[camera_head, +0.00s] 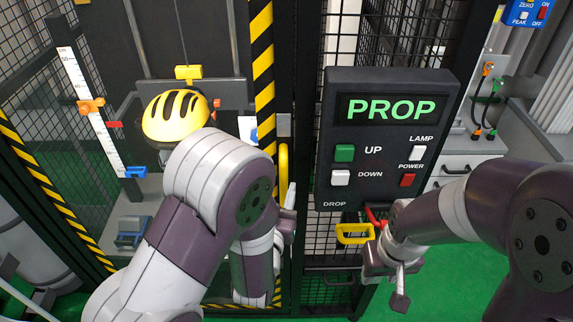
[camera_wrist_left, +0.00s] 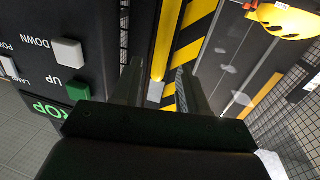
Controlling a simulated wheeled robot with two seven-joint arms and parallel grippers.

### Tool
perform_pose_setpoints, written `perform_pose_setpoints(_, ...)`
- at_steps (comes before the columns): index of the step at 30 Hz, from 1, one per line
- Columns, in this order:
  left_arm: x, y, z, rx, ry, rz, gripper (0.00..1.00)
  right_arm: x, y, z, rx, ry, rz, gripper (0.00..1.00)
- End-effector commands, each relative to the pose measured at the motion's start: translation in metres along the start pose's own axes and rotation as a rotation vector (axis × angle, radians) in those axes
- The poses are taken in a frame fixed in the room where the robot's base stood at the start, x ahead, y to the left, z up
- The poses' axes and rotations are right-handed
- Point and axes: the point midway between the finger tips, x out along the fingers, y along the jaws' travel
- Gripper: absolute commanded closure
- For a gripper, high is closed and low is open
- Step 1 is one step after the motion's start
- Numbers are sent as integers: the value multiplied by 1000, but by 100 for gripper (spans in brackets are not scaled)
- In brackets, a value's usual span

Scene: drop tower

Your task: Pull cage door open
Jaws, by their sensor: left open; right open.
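The cage door has a black frame with a yellow-and-black striped edge (camera_head: 262,60); it appears closed. A yellow vertical handle (camera_head: 283,165) is on its right side. My left gripper (camera_head: 288,203) is at the lower end of this handle, partly hidden by my arm. In the left wrist view, my left gripper (camera_wrist_left: 160,88) is open, and the yellow handle (camera_wrist_left: 162,45) shows between its two fingers. I cannot tell whether they touch it. My right gripper (camera_head: 392,278) is open, below the control panel.
A black control panel (camera_head: 388,92) reading PROP is right of the door. A yellow loop handle (camera_head: 354,234) marked DROP hangs below it, close to my right gripper. Inside the cage are a yellow helmet (camera_head: 175,117) and a white scale (camera_head: 90,108). A grey bench (camera_head: 535,125) stands at right.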

Motion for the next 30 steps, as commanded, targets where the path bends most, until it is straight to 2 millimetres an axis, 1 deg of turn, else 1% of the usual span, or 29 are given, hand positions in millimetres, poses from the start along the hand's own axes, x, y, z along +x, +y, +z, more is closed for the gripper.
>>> perform_pose_setpoints(1,12,-1,-4,0,0,-4,57,-9,0,-1,0,0,0,57)
perform_pose_setpoints(3,27,-1,-3,-1,-1,-3,57,-12,0,-2,0,0,0,57)
perform_pose_setpoints(7,45,-1,-2,0,-2,-2,57,-17,0,-2,0,0,0,57)
perform_pose_setpoints(12,56,0,0,0,-1,0,57,-18,0,-2,0,0,0,57)
perform_pose_setpoints(19,57,0,0,0,-2,0,57,-18,0,-2,0,0,0,57)
perform_pose_setpoints(20,57,0,0,0,-2,0,60,-18,0,-2,0,0,0,57)
perform_pose_setpoints(21,56,0,0,0,-2,0,73,-18,0,-2,0,0,0,57)
perform_pose_setpoints(23,56,0,0,0,-2,0,93,-18,0,-2,0,0,0,57)
perform_pose_setpoints(24,56,0,0,0,-2,0,100,-18,0,-2,0,0,0,57)
perform_pose_setpoints(30,56,0,0,0,-1,0,100,-18,0,-2,0,0,0,57)
